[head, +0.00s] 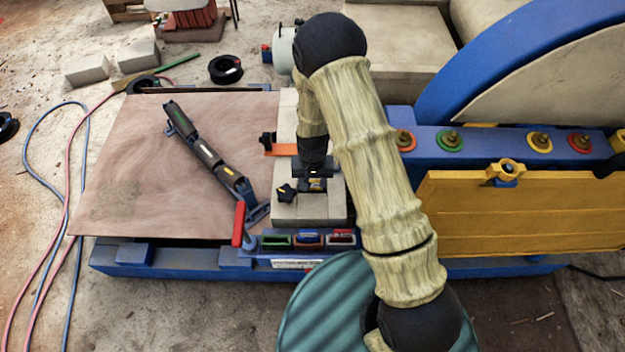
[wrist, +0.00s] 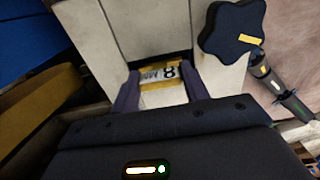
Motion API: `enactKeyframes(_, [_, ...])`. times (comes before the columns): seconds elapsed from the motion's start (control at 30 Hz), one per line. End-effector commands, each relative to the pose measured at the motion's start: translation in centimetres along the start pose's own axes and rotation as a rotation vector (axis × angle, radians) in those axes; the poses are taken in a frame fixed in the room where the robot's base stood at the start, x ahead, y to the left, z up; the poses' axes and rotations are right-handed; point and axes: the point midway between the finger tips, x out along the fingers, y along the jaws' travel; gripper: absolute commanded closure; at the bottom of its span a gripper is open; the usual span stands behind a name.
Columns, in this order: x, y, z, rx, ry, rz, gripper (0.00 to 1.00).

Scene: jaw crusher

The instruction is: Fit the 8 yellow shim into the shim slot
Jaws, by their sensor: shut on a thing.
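The yellow shim (wrist: 158,76), marked with a black 8, shows between the two fingers of my gripper (wrist: 160,82) in the wrist view. My gripper is shut on it. The shim's far edge lies at a dark narrow gap (wrist: 165,58) in the pale block; I cannot tell whether this gap is the shim slot or how deep the shim sits. In the head view my gripper (head: 314,173) is low over the pale block (head: 310,210), and the shim cannot be made out clearly there.
A black star knob (wrist: 234,30) stands right of the shim, close to my gripper; it also shows in the head view (head: 287,193). A blue rack (head: 262,252) with coloured pieces and a red lever (head: 239,224) are in front. A dark segmented bar (head: 208,155) lies on the brown plate.

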Motion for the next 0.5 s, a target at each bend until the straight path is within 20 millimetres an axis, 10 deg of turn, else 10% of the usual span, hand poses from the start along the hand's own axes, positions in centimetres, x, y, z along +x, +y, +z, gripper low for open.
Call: enactKeyframes(0.5, [0.69, 0.01, -0.02, 0.001, 0.000, 0.000, 1.00])
